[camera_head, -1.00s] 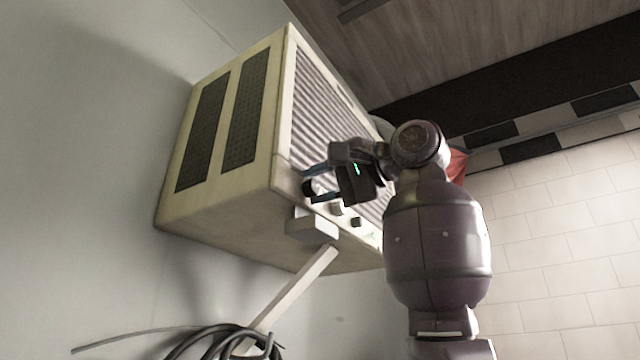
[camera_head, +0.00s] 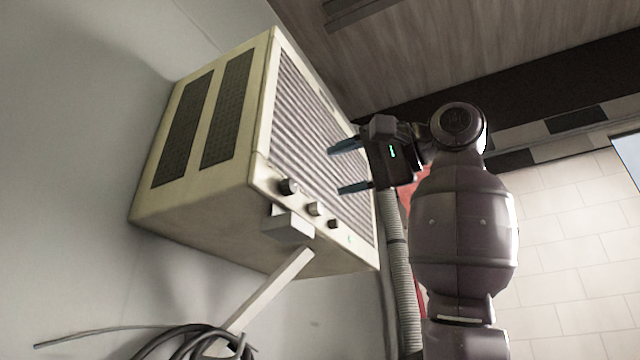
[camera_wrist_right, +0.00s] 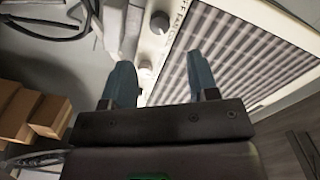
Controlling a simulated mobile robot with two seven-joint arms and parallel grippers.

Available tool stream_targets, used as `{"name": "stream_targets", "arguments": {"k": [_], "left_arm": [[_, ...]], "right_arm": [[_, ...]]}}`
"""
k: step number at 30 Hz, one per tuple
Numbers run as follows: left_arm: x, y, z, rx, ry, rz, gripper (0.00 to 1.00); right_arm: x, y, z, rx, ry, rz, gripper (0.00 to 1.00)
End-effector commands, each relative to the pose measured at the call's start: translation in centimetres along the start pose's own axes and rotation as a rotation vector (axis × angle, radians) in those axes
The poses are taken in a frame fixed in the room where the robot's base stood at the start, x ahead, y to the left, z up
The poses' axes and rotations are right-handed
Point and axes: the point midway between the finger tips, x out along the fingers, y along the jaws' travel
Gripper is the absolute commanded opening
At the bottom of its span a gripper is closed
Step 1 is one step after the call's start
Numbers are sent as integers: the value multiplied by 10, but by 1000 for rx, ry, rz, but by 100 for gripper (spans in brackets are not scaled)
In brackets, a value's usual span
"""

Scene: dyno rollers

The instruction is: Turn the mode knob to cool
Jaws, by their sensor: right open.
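A cream air conditioner (camera_head: 193,215) with a ribbed front grille hangs on the wall. My right gripper (camera_head: 335,170) is open and empty in front of the grille, apart from the knobs. In the right wrist view its two blue fingers (camera_wrist_right: 160,68) are spread, with a knob (camera_wrist_right: 160,22) beyond them. My left gripper is not in view.
A white block (camera_head: 288,226) and a slanted white strut (camera_head: 265,290) are under the unit. Coiled black cable (camera_head: 195,343) lies below. A grey corrugated hose (camera_head: 398,270) runs down behind my right arm. Cardboard boxes (camera_wrist_right: 28,108) show in the right wrist view.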

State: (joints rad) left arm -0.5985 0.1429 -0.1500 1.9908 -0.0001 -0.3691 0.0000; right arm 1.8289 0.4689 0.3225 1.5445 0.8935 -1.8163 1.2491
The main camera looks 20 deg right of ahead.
Motion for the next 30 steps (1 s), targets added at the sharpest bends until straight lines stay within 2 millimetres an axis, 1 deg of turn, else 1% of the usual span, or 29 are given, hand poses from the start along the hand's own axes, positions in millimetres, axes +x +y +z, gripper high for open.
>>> {"name": "stream_targets", "arguments": {"k": [1, 3, 8, 30], "left_arm": [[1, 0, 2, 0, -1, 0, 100], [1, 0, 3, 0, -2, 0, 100], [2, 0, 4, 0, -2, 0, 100], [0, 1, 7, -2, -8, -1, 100]], "right_arm": [[-7, 1, 0, 0, 2, 0, 54], [-14, 1, 0, 1, 1, 0, 54], [-22, 0, 0, 1, 1, 0, 54], [-23, 0, 0, 1, 0, 0, 54]]}}
